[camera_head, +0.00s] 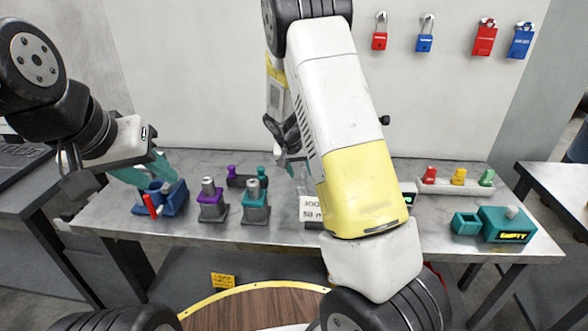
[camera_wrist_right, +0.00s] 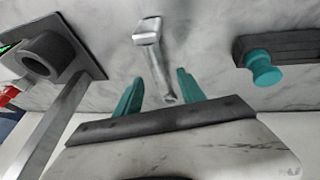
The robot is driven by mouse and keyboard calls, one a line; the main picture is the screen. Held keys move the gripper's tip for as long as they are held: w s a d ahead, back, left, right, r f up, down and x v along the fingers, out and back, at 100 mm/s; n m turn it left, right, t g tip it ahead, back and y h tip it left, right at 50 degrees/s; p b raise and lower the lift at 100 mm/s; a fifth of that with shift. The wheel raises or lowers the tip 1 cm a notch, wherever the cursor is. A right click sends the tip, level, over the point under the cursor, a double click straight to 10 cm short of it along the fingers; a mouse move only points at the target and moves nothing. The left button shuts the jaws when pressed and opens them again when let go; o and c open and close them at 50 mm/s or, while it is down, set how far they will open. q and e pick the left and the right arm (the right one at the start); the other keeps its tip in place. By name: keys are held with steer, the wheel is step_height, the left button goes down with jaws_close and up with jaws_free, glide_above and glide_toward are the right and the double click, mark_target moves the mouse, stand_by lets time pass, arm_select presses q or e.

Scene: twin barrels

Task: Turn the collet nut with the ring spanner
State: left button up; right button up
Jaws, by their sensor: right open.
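My right gripper (camera_wrist_right: 160,92) is open, its two teal fingers on either side of a silver bar-like tool (camera_wrist_right: 150,50) with a blocky end, possibly the ring spanner. I cannot tell whether they touch it. In the head view, this gripper (camera_head: 290,158) is over the back of the table, partly hidden by my arm. Two grey blocks with silver tops stand left of it, one with a purple collar (camera_head: 211,197), one with a teal collar (camera_head: 255,192). I cannot tell which part is the collet nut. My left gripper (camera_head: 146,172) is at a blue fixture (camera_head: 176,198) with a red handle; its finger gap is unclear.
A dark holder (camera_head: 243,181) with purple and teal knobs stands behind the blocks. At right are a rack with red, yellow and green pieces (camera_head: 457,184) and a teal box marked EMPTY (camera_head: 508,224). Padlocks (camera_head: 425,38) hang on the wall. My right arm covers the middle.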

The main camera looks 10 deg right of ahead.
mark_target(303, 175)
steer(key=shift+x, duration=1.6)
steer(key=shift+r, duration=0.1)
jaws_close()
step_height(303, 175, up, 10)
steer(key=c, duration=0.7)
jaws_free()
jaws_close()
